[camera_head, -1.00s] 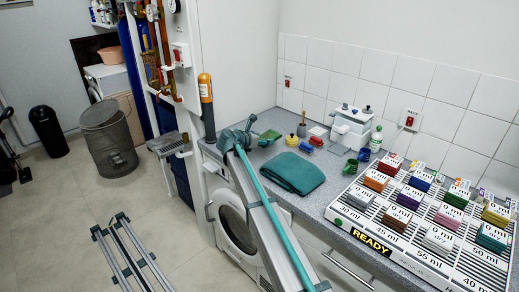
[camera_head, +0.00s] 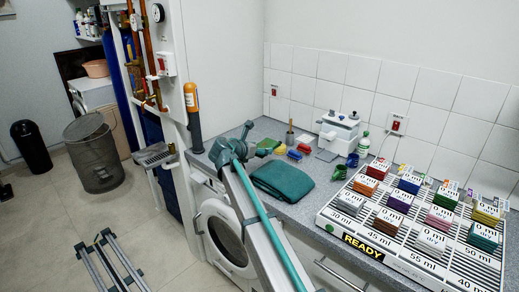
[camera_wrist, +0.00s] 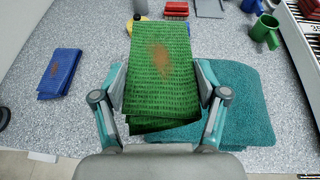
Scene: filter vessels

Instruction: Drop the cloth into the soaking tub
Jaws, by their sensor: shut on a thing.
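A green cloth (camera_wrist: 162,70) with an orange-brown stain is between the two fingers of my gripper (camera_wrist: 160,95) in the wrist view. My gripper is shut on its near end, and the cloth reaches forward over the grey counter. In the head view my gripper (camera_head: 235,148) is above the counter's left end, and part of the green cloth (camera_head: 268,144) shows just right of it. A salmon-coloured basin (camera_head: 96,68), possibly the soaking tub, stands on a white appliance at the far left. I cannot tell whether it is the tub.
A folded teal towel (camera_head: 283,180) lies right of my gripper. A stained blue cloth (camera_wrist: 61,72) lies to its left in the wrist view. A green mug (camera_wrist: 265,32) and a READY rack (camera_head: 371,247) are to the right. A mesh bin (camera_head: 95,155) stands on the floor.

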